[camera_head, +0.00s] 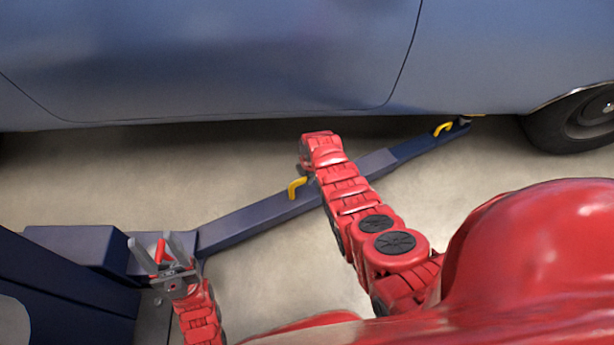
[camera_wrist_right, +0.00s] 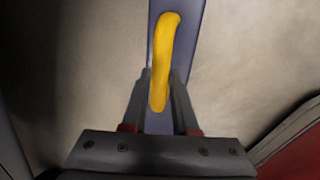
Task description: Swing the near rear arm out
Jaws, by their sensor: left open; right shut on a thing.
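The near rear arm (camera_head: 250,218) is a long dark blue beam running from the post base at the lower left to under the car near the rear wheel. A yellow handle (camera_head: 295,188) stands on its middle. My right gripper (camera_head: 305,172) is at this handle, its fingers mostly hidden behind my wrist. In the right wrist view the yellow handle (camera_wrist_right: 161,60) lies between the gripper's two fingers (camera_wrist_right: 160,88), which are shut on it. My left gripper (camera_head: 163,248) is open at the arm's inner end, with a red upright piece (camera_head: 160,252) between its fingers.
The blue-grey car (camera_head: 220,60) hangs over the arm's far side. Its wheel (camera_head: 575,120) is at the right. The dark blue post base (camera_head: 70,285) fills the lower left. Bare floor (camera_head: 285,275) lies on the near side.

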